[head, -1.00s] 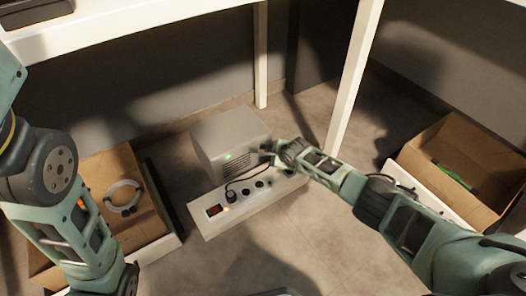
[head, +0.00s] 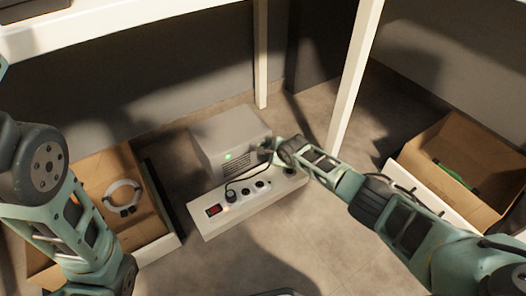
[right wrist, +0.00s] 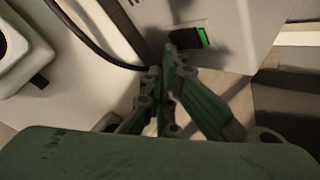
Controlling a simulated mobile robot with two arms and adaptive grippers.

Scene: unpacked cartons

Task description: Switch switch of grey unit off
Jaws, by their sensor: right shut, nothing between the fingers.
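The grey unit (head: 222,136) is a box standing on the floor behind a white power strip, with a lit green light on its front. In the right wrist view, the unit's face (right wrist: 238,22) shows a small rocker switch (right wrist: 190,38), black with a bright green part. My right gripper (head: 268,147) is at the unit's right front edge. In the right wrist view its fingertips (right wrist: 168,58) are together and empty, just below and left of the switch. I cannot tell whether they touch it. My left gripper is out of view; only its arm shows.
The white power strip (head: 200,232) has a red switch (head: 213,211) and a black plug with a cable. A carton (head: 145,220) with a white ring-shaped item is at left, another carton (head: 447,150) at right. A white table leg (head: 352,80) stands behind my right arm.

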